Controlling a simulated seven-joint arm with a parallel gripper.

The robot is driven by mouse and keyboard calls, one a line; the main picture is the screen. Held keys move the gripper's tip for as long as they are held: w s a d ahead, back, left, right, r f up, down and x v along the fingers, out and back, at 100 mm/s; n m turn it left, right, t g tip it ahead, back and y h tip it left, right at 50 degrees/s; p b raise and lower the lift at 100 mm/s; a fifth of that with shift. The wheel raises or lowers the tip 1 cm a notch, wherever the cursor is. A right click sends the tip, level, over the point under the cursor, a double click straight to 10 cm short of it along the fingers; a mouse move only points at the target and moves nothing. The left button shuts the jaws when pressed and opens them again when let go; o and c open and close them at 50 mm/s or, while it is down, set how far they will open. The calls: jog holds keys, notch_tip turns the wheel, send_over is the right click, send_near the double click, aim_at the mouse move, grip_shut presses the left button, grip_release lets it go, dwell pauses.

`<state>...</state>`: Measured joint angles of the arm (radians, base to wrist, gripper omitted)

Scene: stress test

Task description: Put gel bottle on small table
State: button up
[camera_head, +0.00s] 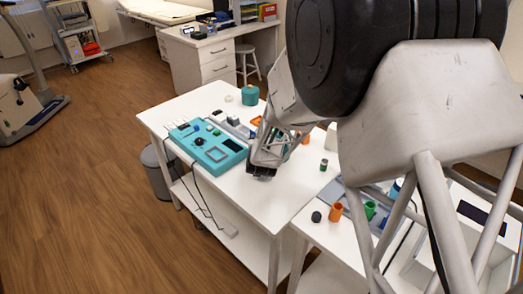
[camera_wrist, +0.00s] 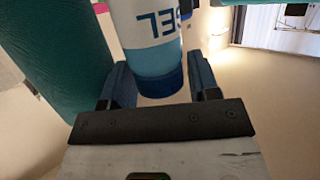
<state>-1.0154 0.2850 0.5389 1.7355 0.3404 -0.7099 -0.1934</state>
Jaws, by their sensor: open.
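In the wrist view a white gel bottle (camera_wrist: 152,28) with dark blue lettering has a light blue band and a dark blue end. That end lies between the two fingers of my gripper (camera_wrist: 162,86). The fingers are apart, with a visible gap on each side of the bottle. In the head view my gripper (camera_head: 262,172) is low over the near part of a white table (camera_head: 190,110); I cannot make out the bottle there. A second white table (camera_head: 318,238) stands at the lower right, partly behind my arm. I cannot tell which is the small table.
A teal device (camera_head: 208,147) with cables lies left of my gripper. A teal round container (camera_head: 250,95) stands farther back. An orange cup (camera_head: 336,211) and a dark round item (camera_head: 316,216) are on the second table. A large teal cylinder (camera_wrist: 75,55) is close left in the wrist view.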

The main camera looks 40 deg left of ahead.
jog(key=c, duration=0.8)
jog(key=shift+r, duration=0.15)
jog(key=shift+r, duration=1.35)
jog(key=shift+s+d+r, duration=0.1)
jog(key=shift+d+r, duration=0.1)
jog(key=shift+r, duration=0.15)
jog(key=s+d+r, duration=0.1)
jog(key=s+d, duration=0.8)
jog(key=d, duration=0.3)
jog(key=shift+d+r, duration=0.15)
jog(key=shift+d, duration=0.2)
jog(key=shift+w, duration=0.1)
